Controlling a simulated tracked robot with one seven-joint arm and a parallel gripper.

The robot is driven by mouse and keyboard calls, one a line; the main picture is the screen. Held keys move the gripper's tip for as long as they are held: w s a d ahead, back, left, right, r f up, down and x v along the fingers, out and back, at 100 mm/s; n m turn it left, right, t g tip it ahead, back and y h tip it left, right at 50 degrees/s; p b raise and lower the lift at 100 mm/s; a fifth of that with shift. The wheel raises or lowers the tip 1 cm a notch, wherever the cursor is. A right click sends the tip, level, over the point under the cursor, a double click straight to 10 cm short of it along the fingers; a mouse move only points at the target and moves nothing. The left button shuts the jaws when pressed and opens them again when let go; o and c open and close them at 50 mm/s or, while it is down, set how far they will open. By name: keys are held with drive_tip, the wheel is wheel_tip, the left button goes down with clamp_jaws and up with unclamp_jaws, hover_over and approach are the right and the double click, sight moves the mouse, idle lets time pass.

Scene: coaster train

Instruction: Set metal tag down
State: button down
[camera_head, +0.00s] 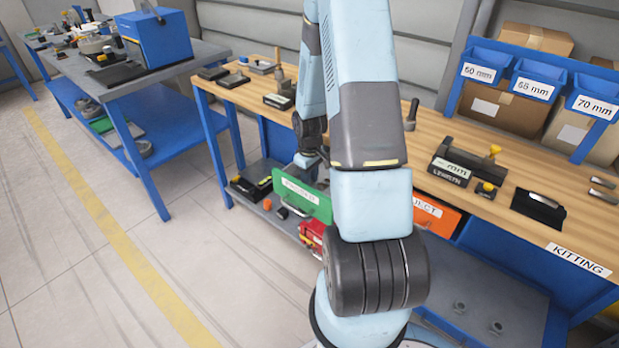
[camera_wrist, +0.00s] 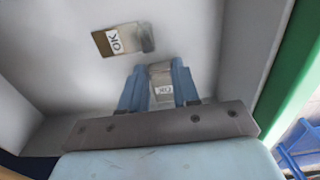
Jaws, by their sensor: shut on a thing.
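In the wrist view, my gripper (camera_wrist: 159,75) is shut on a small metal tag (camera_wrist: 163,79), whose white label appears to read OK. The held tag is between the two blue fingers, over the pale floor of a bin. A second metal tag (camera_wrist: 117,40) with an OK label lies on that floor, ahead and a little left of the fingers. I cannot tell whether the held tag touches the floor. In the head view, the green-fronted bin (camera_head: 303,198) sits below the workbench, and my arm hides most of its inside.
The bin's pale walls stand close on both sides, with a green edge (camera_wrist: 296,75) at right. An orange REJECT bin (camera_head: 432,214) is right of my arm. The wooden bench (camera_head: 480,215) above holds tools and blocks. A red object (camera_head: 312,235) sits below the green front.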

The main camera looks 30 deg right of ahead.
drive_tip(key=shift+f, duration=0.1)
drive_tip(key=c, duration=0.8)
unclamp_jaws()
drive_tip(key=s+a+r+m+t, duration=0.1)
drive_tip(key=a+r, duration=0.1)
drive_tip(key=r, duration=1)
drive_tip(key=s+a+r, duration=0.2)
drive_tip(key=a+r, duration=0.1)
drive_tip(key=r, duration=0.9)
drive_tip(key=s+a+r+m+t, duration=0.1)
drive_tip(key=s+a+r, duration=0.2)
drive_tip(key=s+r, duration=0.2)
drive_tip(key=s+a+r+m+t, duration=0.1)
drive_tip(key=s+a+r+t, duration=0.1)
drive_tip(key=s+a+r, duration=0.2)
drive_tip(key=s+a+r+m+t, duration=0.1)
drive_tip(key=s+a+r, duration=0.2)
drive_tip(key=s+r, duration=0.5)
drive_tip(key=shift+s+a+r+t, duration=0.2)
drive_tip(key=shift+s+t, duration=0.1)
drive_tip(key=shift+s, duration=0.45)
